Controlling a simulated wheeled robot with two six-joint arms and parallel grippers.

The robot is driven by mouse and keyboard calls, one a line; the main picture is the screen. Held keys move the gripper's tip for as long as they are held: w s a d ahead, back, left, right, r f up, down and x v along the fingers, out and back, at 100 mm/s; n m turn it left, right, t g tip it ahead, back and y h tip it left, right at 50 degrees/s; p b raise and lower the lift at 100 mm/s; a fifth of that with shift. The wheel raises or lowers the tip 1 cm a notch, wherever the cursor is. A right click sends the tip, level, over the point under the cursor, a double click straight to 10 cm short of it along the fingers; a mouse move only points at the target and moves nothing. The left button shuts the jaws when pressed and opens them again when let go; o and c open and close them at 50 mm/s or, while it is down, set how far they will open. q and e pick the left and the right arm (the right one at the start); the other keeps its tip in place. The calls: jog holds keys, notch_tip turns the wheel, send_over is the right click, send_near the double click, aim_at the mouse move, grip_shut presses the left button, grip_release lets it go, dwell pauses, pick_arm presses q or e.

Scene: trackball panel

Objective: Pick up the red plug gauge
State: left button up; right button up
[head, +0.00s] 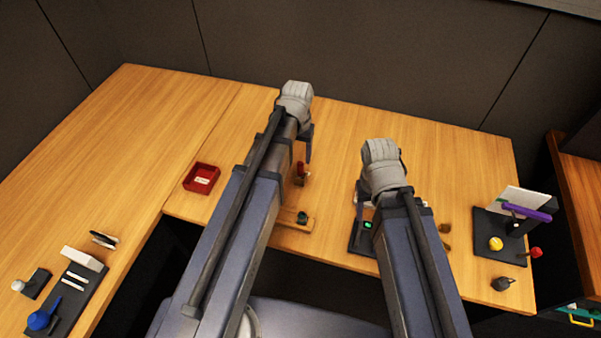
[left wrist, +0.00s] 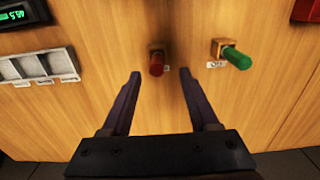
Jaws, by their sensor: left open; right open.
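The red plug gauge (left wrist: 156,63) stands in a small wooden block, seen in the left wrist view between the two fingertips of my left gripper (left wrist: 160,74). The jaws are open and apart from it on both sides. In the head view the red gauge (head: 300,169) shows just below the left gripper (head: 306,148), partly hidden by my arm. A green plug gauge (left wrist: 236,57) stands in a block to the right in the wrist view. My right gripper (head: 364,190) is open near the black display device, mostly hidden by its own arm.
The device with a green display (head: 367,226) and a grey slotted tray (left wrist: 40,66) are nearby. A red bin (head: 201,179) stands to the left. A black panel (head: 497,236) with a yellow ball is at the right. The table's back strip is clear.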

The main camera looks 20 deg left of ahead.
aim_at(300, 163)
pick_arm(q)
jog(key=shift+w+d+f+b, duration=0.1)
jog(key=shift+d+f+b, duration=0.05)
jog(key=shift+f+b, duration=1.2)
jog(key=shift+w+d+f+b, duration=0.1)
jog(key=shift+d+f+b, duration=0.05)
jog(key=shift+f+b, duration=1.15)
pick_arm(e)
jog(key=shift+f, duration=2.65)
pick_arm(q)
jog(key=shift+r, duration=0.1)
pick_arm(e)
jog(key=shift+r, duration=0.1)
pick_arm(q)
grip_shut()
